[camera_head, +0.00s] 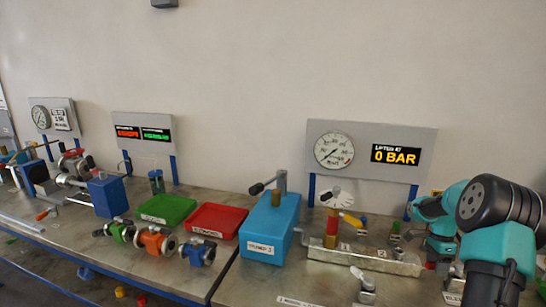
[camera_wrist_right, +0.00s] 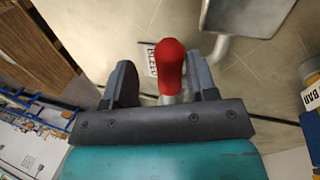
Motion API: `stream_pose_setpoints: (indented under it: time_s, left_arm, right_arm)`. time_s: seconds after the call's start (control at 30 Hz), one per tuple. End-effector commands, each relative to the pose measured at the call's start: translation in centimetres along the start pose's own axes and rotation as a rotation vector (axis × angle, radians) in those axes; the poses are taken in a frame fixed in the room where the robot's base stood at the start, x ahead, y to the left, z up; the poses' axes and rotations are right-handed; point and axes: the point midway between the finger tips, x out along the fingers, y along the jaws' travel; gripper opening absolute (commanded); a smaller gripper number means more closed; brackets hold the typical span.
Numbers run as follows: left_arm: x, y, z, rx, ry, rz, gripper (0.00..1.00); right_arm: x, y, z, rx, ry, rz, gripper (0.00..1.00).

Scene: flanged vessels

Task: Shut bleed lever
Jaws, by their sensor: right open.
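The bleed lever (camera_wrist_right: 171,65) shows in the right wrist view as a red rounded grip on a pale stem. A label reading BLEED (camera_wrist_right: 151,62) lies beside it. My right gripper (camera_wrist_right: 160,72) is open, with one dark finger on each side of the red grip. Gaps show between the grip and both fingers, so it is not clamped. In the head view my right gripper (camera_head: 440,252) is low at the right end of the bench, and my arm hides most of the lever there. My left gripper is not in view.
A metal manifold (camera_head: 365,259) with small valves stands left of my right arm. Behind it is a panel with a round gauge (camera_head: 334,151) and a display reading 0 BAR (camera_head: 395,156). A blue pump box (camera_head: 270,228), red tray (camera_head: 216,220) and green tray (camera_head: 166,209) stand further left.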

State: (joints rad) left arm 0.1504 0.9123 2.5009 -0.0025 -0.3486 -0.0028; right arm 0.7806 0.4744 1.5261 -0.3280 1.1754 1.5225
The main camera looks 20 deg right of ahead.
Motion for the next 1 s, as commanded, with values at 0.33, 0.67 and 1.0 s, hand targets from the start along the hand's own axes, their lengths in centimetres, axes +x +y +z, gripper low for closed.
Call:
stream_pose_setpoints:
  time_s: [0.33,0.67,1.0]
  left_arm:
    - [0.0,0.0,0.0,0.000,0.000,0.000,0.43]
    - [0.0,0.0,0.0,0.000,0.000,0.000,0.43]
    - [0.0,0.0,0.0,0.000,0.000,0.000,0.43]
  right_arm:
    - [0.0,0.2,0.1,-0.032,0.009,0.000,0.52]
    - [-0.1,0.1,0.5,-0.036,-0.002,-0.010,0.52]
    - [-1.3,0.3,7.7,-0.123,-0.195,-0.201,0.52]
